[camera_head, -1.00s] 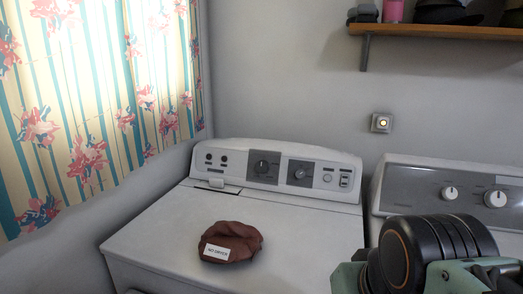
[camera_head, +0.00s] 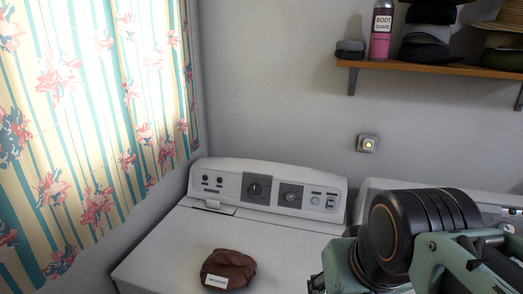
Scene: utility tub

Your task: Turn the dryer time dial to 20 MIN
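A white machine (camera_head: 165,243) stands at the lower middle. Its raised control panel has two dark square dial plates: a left dial (camera_head: 256,188) with a dark knob and a right dial (camera_head: 291,195) with a lighter-rimmed knob. The printed markings are too small to read, so I cannot tell which is the time dial or where it points. A second machine (camera_head: 372,183) is at the right, its panel mostly hidden by my arm. My black and green arm parts fill the lower right, apart from the dials in the picture; no gripper fingers can be made out.
A brown cloth bundle (camera_head: 228,268) with a white label lies on the left machine's top. A wooden shelf (camera_head: 440,69) holds a pink-and-grey bottle (camera_head: 381,30) and stacked hats (camera_head: 428,35). A lit wall switch (camera_head: 367,144) is above the machines. A floral curtain (camera_head: 95,110) hangs left.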

